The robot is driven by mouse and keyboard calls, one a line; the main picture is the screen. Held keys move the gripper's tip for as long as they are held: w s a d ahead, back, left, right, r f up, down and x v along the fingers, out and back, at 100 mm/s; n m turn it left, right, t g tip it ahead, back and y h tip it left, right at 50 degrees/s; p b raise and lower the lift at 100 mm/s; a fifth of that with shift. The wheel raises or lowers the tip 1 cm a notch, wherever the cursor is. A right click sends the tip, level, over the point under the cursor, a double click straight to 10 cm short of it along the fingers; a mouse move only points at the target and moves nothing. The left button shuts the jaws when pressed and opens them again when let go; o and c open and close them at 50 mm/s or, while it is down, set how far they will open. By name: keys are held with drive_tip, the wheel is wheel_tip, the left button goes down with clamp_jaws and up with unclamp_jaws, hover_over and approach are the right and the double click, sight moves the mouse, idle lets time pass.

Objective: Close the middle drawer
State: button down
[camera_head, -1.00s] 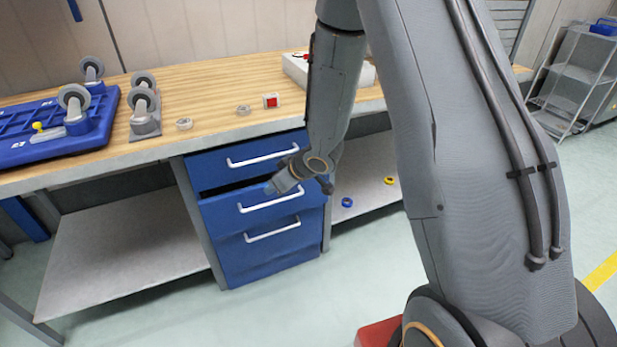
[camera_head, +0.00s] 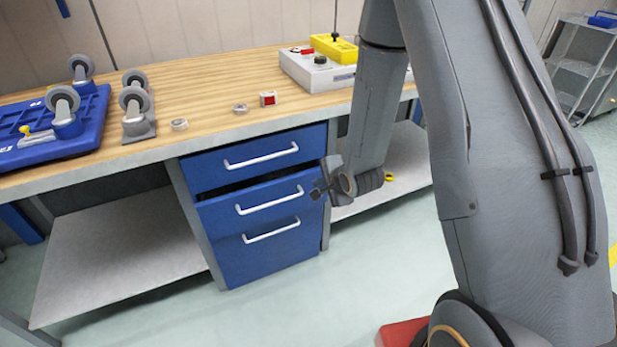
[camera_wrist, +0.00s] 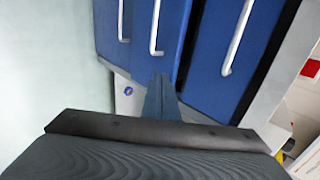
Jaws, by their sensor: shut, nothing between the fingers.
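The blue middle drawer (camera_head: 228,213) with its white bar handle (camera_head: 270,201) stands slightly out of the cabinet, with a dark gap above it. In the wrist view, the middle drawer (camera_wrist: 172,25) runs upright in the picture between the other two. My gripper (camera_head: 318,190) is shut and empty, close to the right edge of the middle drawer. In the wrist view, the fingertips (camera_wrist: 162,82) overlap the drawer's near end; I cannot tell whether they touch it.
The top drawer (camera_head: 215,172) looks shut and the bottom drawer (camera_head: 235,263) lies below. The wooden worktop (camera_head: 215,80) carries a blue tray (camera_head: 30,150), casters and a grey box (camera_head: 300,68). A low shelf (camera_head: 110,250) is left; the floor in front is clear.

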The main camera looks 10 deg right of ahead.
sight(301, 173)
drive_tip(key=shift+w+a+f+p, duration=0.15)
drive_tip(key=shift+w+a+f, duration=0.3)
drive_tip(key=shift+w+f, duration=0.75)
drive_tip(key=shift+w+a+f+p, duration=0.2)
drive_tip(key=shift+w+a+f, duration=0.25)
drive_tip(key=shift+w, duration=1.4)
drive_tip(key=shift+w+a+f+p, duration=0.15)
drive_tip(key=shift+w+a+f, duration=0.25)
drive_tip(key=shift+w+f, duration=0.85)
drive_tip(key=shift+w+r, duration=0.35)
drive_tip(key=shift+w, duration=0.05)
drive_tip(key=w, duration=0.1)
drive_tip(key=w+a+b, duration=0.1)
drive_tip(key=w, duration=0.1)
drive_tip(key=shift+w, duration=0.3)
drive_tip(key=shift+w+a+r, duration=0.15)
drive_tip(key=shift+w, duration=0.1)
